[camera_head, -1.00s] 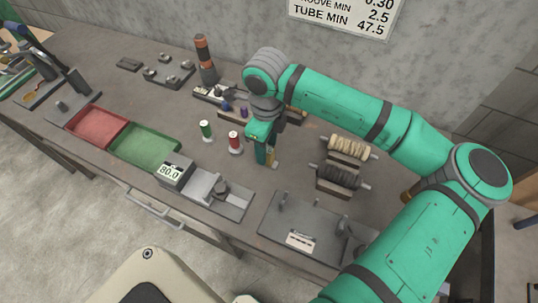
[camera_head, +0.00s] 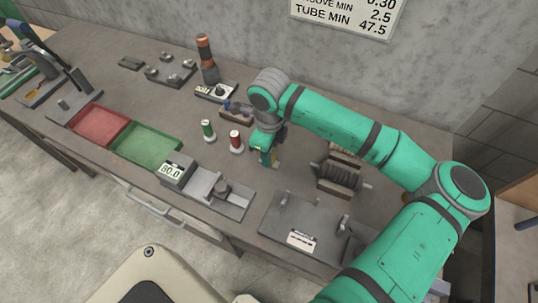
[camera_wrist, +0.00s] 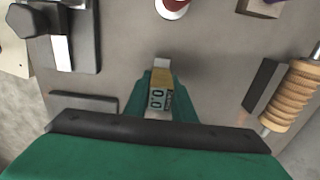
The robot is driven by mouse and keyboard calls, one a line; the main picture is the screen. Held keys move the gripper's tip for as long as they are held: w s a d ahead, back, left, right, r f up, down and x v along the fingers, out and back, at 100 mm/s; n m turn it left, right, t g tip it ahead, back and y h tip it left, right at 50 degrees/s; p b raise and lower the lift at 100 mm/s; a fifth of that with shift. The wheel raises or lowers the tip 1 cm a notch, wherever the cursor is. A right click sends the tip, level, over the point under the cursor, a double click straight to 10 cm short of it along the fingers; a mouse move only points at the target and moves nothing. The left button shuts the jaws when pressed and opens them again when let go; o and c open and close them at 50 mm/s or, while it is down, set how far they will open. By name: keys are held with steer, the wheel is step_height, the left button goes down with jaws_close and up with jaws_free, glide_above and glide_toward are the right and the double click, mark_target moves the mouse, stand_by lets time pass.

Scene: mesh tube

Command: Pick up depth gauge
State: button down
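The depth gauge (camera_wrist: 158,98) shows in the wrist view as a small narrow block with a pale digit display and a yellow part. It lies between the two green fingers of my gripper (camera_wrist: 161,88). The fingers sit close against both its sides, with no clear gap, so my gripper looks shut on it. In the head view my gripper (camera_head: 266,150) points down at the middle of the bench, and a small yellowish bit of the gauge (camera_head: 273,158) shows beside the fingertips. Its lower end is hidden, and I cannot tell if it touches the bench.
A red spool (camera_head: 236,140) and a green spool (camera_head: 208,130) stand left of my gripper. A dark roller on a stand (camera_head: 338,178) is to the right. A grey fixture with an 80.0 display (camera_head: 172,171) and a dark plate (camera_head: 300,225) lie in front. Red and green trays (camera_head: 145,146) are further left.

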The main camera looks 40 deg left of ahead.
steer(key=shift+r, duration=0.15)
steer(key=shift+r, duration=0.25)
step_height(320, 180, up, 2)
steer(key=shift+w, duration=0.1)
steer(key=s+d+r, duration=0.8)
steer(key=s+r, duration=0.2)
steer(key=s, duration=0.1)
steer(key=shift+s+d, duration=0.15)
steer(key=shift+d, duration=0.15)
steer(key=shift+a+r, duration=0.1)
stand_by(0.5)
